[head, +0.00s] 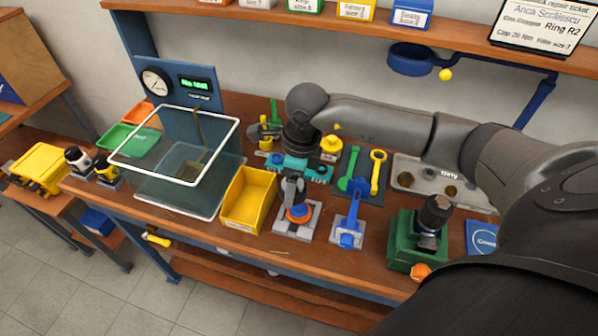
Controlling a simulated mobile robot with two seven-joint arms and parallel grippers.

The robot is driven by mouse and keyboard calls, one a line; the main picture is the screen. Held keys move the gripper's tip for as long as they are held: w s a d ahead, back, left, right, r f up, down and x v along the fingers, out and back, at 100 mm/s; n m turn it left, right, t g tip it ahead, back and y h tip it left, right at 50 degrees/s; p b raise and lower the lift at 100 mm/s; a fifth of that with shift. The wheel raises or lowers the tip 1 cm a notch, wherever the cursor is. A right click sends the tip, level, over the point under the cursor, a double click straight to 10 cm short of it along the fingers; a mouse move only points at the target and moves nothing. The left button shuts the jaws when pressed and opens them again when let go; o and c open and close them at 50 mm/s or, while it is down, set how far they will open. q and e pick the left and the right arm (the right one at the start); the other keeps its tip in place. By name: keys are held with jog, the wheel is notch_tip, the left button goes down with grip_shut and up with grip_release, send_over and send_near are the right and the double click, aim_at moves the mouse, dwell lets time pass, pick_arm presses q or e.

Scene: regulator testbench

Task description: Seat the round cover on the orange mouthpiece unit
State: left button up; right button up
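The orange mouthpiece unit (299,214) sits in a grey block fixture (285,229) at the front middle of the bench. My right arm reaches in from the right, and its wrist points down above this spot. My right gripper (293,192) is a small dark shape just above or at the orange unit. Its fingers are too small and covered to tell whether they are open or hold anything. I cannot pick out the round cover with certainty; it may be hidden at the gripper. My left gripper is not in view.
A yellow bin (248,199) stands close left of the fixture, and a clear water tank (180,190) beyond it. A blue stand (347,232) is close right, then a green block (405,240) with a dark knob. Green and yellow tools (376,172) lie behind.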

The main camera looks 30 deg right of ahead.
aim_at(298, 206)
jog(key=shift+d+f+m+p, duration=0.25)
jog(key=shift+d+m, duration=0.35)
jog(key=shift+m, duration=0.4)
jog(key=shift+d+f+m, duration=0.1)
jog(key=shift+f+m, duration=0.05)
jog(key=shift+m, duration=0.15)
jog(key=shift+f+b, duration=1.5)
jog(key=shift+f, duration=0.5)
jog(key=shift+f+b, duration=1.65)
jog(key=shift+b, duration=0.05)
jog(key=o, duration=1.2)
jog(key=shift+r, duration=0.1)
